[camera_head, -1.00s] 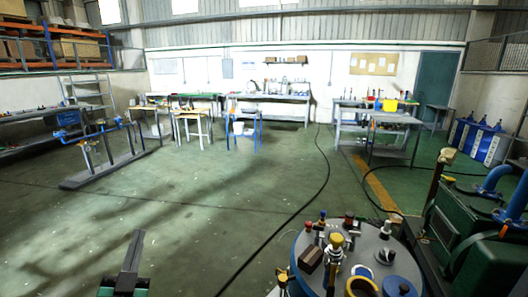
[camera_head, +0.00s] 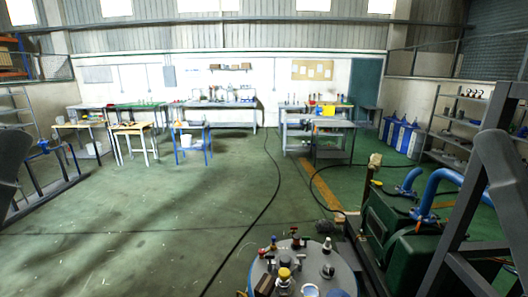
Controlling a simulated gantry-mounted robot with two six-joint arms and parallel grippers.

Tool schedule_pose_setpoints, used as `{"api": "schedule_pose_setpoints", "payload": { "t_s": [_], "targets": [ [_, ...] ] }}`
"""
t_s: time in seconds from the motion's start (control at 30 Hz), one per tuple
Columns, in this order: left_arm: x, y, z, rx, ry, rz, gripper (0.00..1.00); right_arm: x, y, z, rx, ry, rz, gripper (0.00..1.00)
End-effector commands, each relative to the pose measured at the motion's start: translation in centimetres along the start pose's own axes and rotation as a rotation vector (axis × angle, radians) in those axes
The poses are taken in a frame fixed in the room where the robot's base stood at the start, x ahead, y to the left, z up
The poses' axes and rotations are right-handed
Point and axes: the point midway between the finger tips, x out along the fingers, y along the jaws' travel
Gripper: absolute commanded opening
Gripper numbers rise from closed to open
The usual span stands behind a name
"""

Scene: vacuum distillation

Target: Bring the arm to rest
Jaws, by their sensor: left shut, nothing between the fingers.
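A dark, rounded shape at the left edge of the head view is the part of my left arm and gripper (camera_head: 12,160) that shows. It is raised, cut off by the picture edge, and holds nothing that I can see. Its fingertips are not clear. A similar dark rounded shape stands at the right edge. I cannot make out my right gripper there.
A round blue-rimmed vessel top (camera_head: 305,270) with several fittings is at the bottom centre. A green pump machine (camera_head: 395,230) with blue pipes (camera_head: 442,185) stands right of it. Benches (camera_head: 222,113) line the back. The green floor (camera_head: 170,225) at left is mostly clear.

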Motion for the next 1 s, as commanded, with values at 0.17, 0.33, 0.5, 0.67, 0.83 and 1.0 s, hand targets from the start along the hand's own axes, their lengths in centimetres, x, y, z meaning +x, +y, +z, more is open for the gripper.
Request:
{"api": "schedule_pose_setpoints", "payload": {
  "t_s": [0.17, 0.33, 0.5, 0.67, 0.83, 1.0],
  "targets": [
    [8.7, -0.1, -8.0, 0.001, 0.000, -0.001, 0.00, 8.7, 0.0, -8.0, 0.000, 0.001, 0.000, 0.50],
    [14.6, -0.1, -13.4, 0.001, 0.000, -0.001, 0.00, 14.6, 0.1, -13.5, 0.000, 0.001, 0.000, 0.50],
    [18.2, -0.1, -16.7, 0.001, -0.001, -0.001, 0.00, 18.2, 0.1, -16.8, 0.000, 0.001, 0.000, 0.50],
    [18.8, -0.1, -17.3, 0.002, -0.001, -0.002, 0.00, 18.8, 0.1, -17.3, 0.000, 0.000, 0.000, 0.50],
    [18.0, -0.1, -16.5, 0.002, -0.001, -0.002, 0.00, 17.9, 0.1, -16.6, 0.000, 0.000, 0.000, 0.50],
    [14.4, -0.1, -13.2, 0.002, -0.001, -0.002, 0.00, 14.4, 0.1, -13.3, 0.000, 0.000, 0.000, 0.50]
  ]
}}
